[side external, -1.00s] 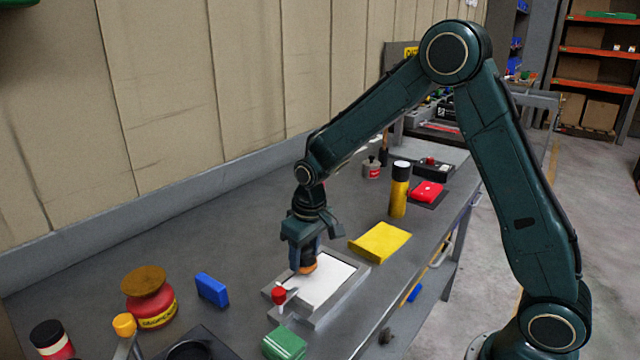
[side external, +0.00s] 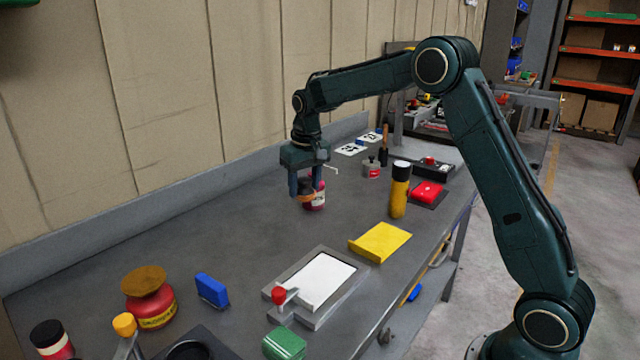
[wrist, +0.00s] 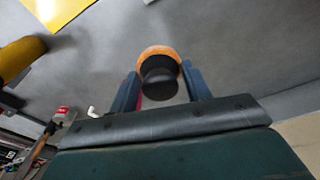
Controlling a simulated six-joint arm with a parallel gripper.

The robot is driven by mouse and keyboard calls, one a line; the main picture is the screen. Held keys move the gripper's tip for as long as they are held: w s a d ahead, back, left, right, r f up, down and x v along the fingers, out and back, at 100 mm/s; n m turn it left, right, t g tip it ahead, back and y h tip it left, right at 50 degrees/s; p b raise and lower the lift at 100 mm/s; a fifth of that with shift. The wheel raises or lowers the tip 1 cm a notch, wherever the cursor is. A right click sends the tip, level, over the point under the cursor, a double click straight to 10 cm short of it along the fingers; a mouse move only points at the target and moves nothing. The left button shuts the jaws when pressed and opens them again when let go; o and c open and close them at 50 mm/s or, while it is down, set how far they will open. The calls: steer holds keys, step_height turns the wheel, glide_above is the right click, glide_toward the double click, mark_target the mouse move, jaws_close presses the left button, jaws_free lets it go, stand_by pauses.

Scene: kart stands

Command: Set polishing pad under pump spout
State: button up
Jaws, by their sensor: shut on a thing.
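My gripper (side external: 306,188) is shut on the polishing pad (side external: 304,199), a round pad with an orange rim and a black knob, held above the bench. In the wrist view the pad (wrist: 159,53) shows between the two fingers of my gripper (wrist: 163,85). A dark pink pump bottle (side external: 318,199) stands behind the pad in the side view, partly hidden by it and the fingers. Its white pump spout (side external: 331,169) points right, and the spout (wrist: 93,112) shows left of the fingers in the wrist view. The gap between pad and bottle is unclear.
A grey tray with a white surface (side external: 318,282) and a yellow pad (side external: 380,242) lie nearer the front. A small grey bottle (side external: 371,168) stands farther back. Bench left of my gripper is clear.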

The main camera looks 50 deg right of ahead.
steer(key=w+d+r+m, duration=0.1)
steer(key=d+r+m, duration=0.1)
steer(key=d+r, duration=0.5)
steer(key=shift+w, duration=0.25)
glide_above(317, 226)
steer(key=f, duration=1.5)
steer(key=shift+s+a+f, duration=0.15)
steer(key=shift+s+f, duration=0.15)
steer(key=shift+f, duration=0.1)
steer(key=shift+f, duration=0.1)
steer(key=shift+f, duration=2)
steer(key=shift+f, duration=0.1)
steer(key=o, duration=1)
steer(key=shift+c, duration=0.2)
